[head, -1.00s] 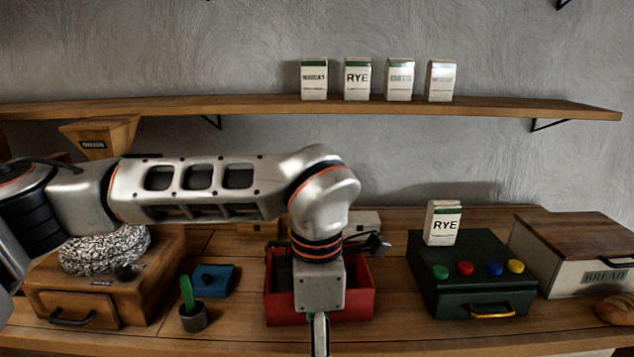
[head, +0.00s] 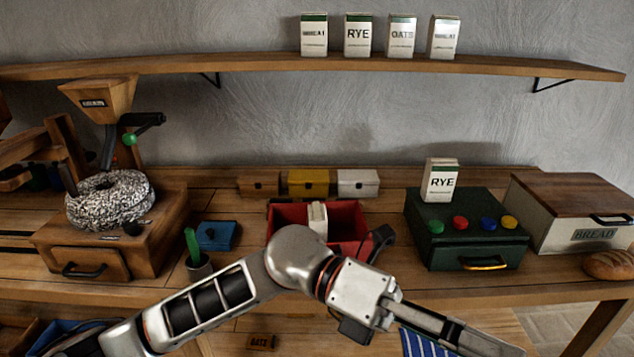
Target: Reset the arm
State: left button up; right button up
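My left arm comes in from the lower left and crosses in front of the bench. Its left gripper (head: 490,344) points to the lower right, below the bench's front edge. The fingers show as long grey bars near the bottom edge of the view. I see nothing held, but their side-on angle hides whether they are open or shut. My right gripper is not in view.
The arm partly covers a red bin (head: 352,222) with a carton inside. A green box (head: 470,258) with coloured knobs carries a RYE carton (head: 440,182). A stone mill (head: 112,200) stands left, a bread box (head: 560,225) right. Several cartons line the shelf (head: 250,66).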

pick_arm(q)
jog(key=w+a+r+n+t+h, duration=0.1)
jog(key=w+a+n+t+h, duration=0.1)
jog(key=w+n+t+h, duration=0.4)
jog(key=w+a+r+n+t+h, duration=0.2)
jog(key=w+n+t+h, duration=0.25)
jog(key=n, duration=0.35)
jog(key=w+a+f+n+t+y, duration=1)
jog(key=f+n+t, duration=0.4)
jog(key=n+t, duration=0.35)
jog(key=w+a+f+n+y, duration=0.2)
jog(key=a+f+n+y, duration=0.35)
jog(key=a+f, duration=0.35)
jog(key=s+a+f+n+g+y, duration=0.2)
jog(key=s+a+f, duration=0.3)
jog(key=f, duration=0.4)
jog(key=s+a+f+n+g+y, duration=0.2)
jog(key=s+f, duration=0.4)
jog(key=f, duration=0.3)
jog(key=s+a+f+n+g+y, duration=0.2)
jog(key=s+a+f+n+y, duration=0.1)
jog(key=a+f, duration=0.4)
jog(key=shift+s+a+f+n+g, duration=0.35)
jog(key=shift+s+f+n, duration=0.45)
jog(key=shift+s, duration=0.4)
